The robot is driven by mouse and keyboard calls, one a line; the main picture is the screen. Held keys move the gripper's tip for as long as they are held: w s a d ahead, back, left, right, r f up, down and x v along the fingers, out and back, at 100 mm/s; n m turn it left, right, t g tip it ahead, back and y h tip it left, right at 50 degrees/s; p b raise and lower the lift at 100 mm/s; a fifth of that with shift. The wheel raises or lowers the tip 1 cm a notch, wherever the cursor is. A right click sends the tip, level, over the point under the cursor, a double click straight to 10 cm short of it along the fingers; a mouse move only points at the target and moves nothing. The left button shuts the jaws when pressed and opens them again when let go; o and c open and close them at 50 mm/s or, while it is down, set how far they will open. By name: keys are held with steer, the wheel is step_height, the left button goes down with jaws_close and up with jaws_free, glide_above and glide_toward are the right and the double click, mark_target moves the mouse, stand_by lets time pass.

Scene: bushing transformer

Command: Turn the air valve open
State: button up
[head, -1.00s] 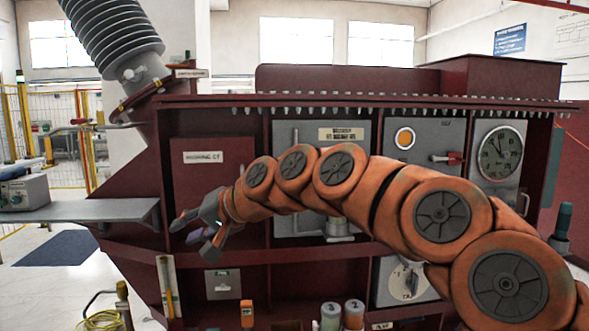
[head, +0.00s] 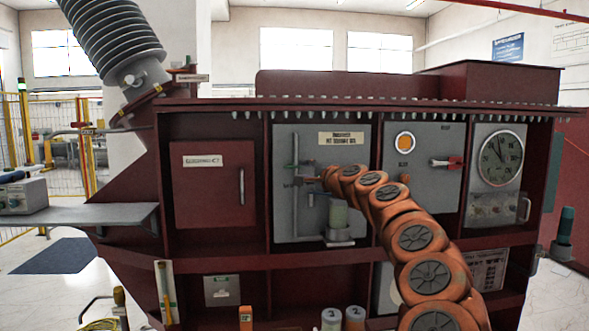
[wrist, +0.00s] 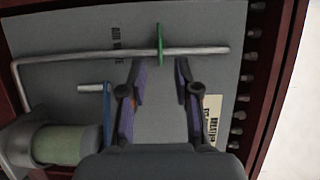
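A grey panel (head: 350,150) holds thin pipes and a pale green cylinder (head: 338,216). In the wrist view, a green handle (wrist: 159,44) sits edge-on across the long pipe (wrist: 80,57). A blue handle (wrist: 107,108) sits on a shorter pipe, beside my left finger. My gripper (wrist: 160,75) is open and empty. Its fingertips point at the long pipe, with the green handle between their lines and just ahead. In the head view the gripper is small and partly hidden by my arm.
The cylinder also shows at left in the wrist view (wrist: 68,144). Right of the grey panel are a panel with an orange lamp (head: 404,142) and red handle (head: 452,161), and a round gauge (head: 501,158). A red door (head: 212,185) is at left. A shelf ledge (head: 230,262) runs below.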

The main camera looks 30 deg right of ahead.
mark_target(294, 167)
steer(key=w+p, duration=0.1)
steer(key=w, duration=0.5)
steer(key=shift+w+p, duration=0.25)
steer(key=shift+p, duration=0.1)
steer(key=shift+w, duration=0.1)
steer(key=shift+c, duration=0.2)
stand_by(0.3)
jaws_close()
